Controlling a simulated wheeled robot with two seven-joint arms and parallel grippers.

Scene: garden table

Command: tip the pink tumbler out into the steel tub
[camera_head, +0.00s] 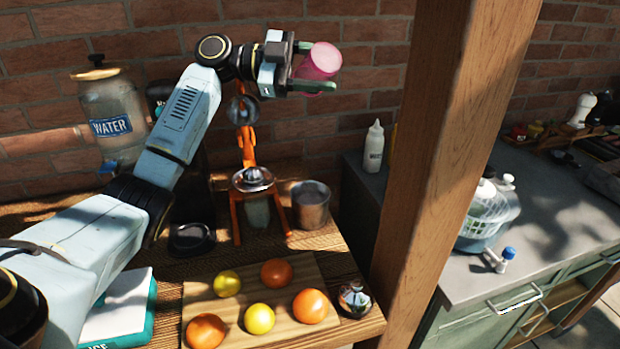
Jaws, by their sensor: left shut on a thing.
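The pink tumbler (323,60) is held high in front of the brick wall, at the top middle of the camera_head view. My left gripper (314,68) is shut on it, with one finger on the upper side and the greenish other finger below. The tumbler is tilted, with one round end turned up to the right. I cannot tell what is inside it. The steel tub (311,206) stands upright on the wooden table, well below the tumbler and apart from it. My right gripper is not in view.
An orange juicer stand (250,185) stands left of the tub. A cutting board (189,292) with several oranges and lemons lies in front. A thick wooden post (440,150) rises right of the tub. A water dispenser (112,110) stands at the left.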

